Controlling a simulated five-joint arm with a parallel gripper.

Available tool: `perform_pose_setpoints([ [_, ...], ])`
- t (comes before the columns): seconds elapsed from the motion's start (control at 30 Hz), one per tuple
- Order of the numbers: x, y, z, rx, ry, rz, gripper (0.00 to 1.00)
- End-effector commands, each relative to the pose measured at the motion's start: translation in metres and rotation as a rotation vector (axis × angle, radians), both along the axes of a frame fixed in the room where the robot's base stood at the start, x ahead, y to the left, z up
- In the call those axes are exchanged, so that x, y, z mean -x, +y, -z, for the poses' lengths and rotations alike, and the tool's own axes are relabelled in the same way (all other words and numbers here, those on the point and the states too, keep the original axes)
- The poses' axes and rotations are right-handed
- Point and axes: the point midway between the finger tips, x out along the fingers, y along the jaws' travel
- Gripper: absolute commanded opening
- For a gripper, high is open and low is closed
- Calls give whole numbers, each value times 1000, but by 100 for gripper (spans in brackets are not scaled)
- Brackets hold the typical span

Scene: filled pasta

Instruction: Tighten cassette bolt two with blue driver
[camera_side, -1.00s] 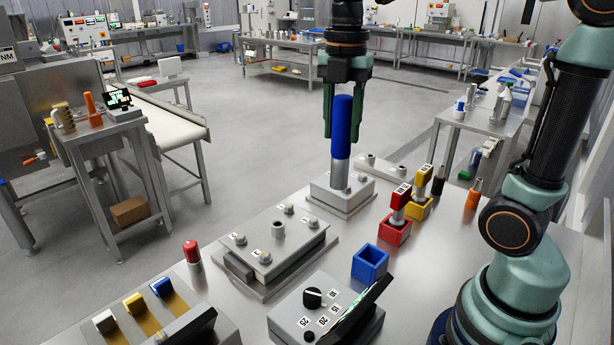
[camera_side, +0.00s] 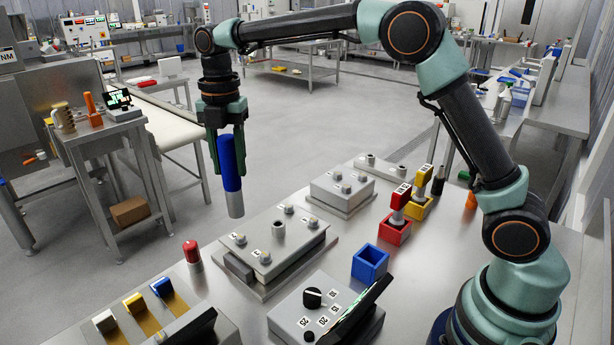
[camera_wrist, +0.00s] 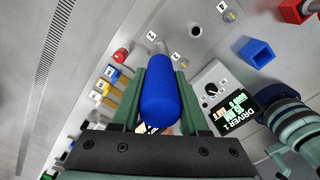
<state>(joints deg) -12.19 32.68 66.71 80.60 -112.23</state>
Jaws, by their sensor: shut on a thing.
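My gripper (camera_side: 227,165) is shut on the blue driver (camera_side: 231,178), which hangs nearly upright, slightly tilted, with its grey shaft pointing down. In the side view the driver's tip is above the back-left edge of the grey cassette (camera_side: 262,281) and looks apart from it. The cassette bears several pale bolts with number tags and a central post. In the wrist view the blue driver (camera_wrist: 162,100) sits between my green fingers, its tip hidden or hard to see. A tag reading 2 (camera_wrist: 230,16) is visible on the cassette there.
A second bolted block (camera_side: 341,195) stands behind. A blue holder (camera_side: 370,264) looks empty. Red (camera_side: 395,229) and yellow (camera_side: 417,207) holders contain drivers. A dial box (camera_side: 295,320) with a screen, a red-topped peg (camera_side: 192,253) and a coloured-switch panel (camera_side: 133,303) stand in front.

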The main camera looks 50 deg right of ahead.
Motion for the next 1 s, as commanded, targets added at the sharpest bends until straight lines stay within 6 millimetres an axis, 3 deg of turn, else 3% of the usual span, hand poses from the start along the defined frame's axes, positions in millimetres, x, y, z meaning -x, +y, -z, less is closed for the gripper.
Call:
perform_pose_setpoints([
  [0.37,0,0,2,0,-1,1,0],
  [1.0,1,0,49,0,0,1,0],
])
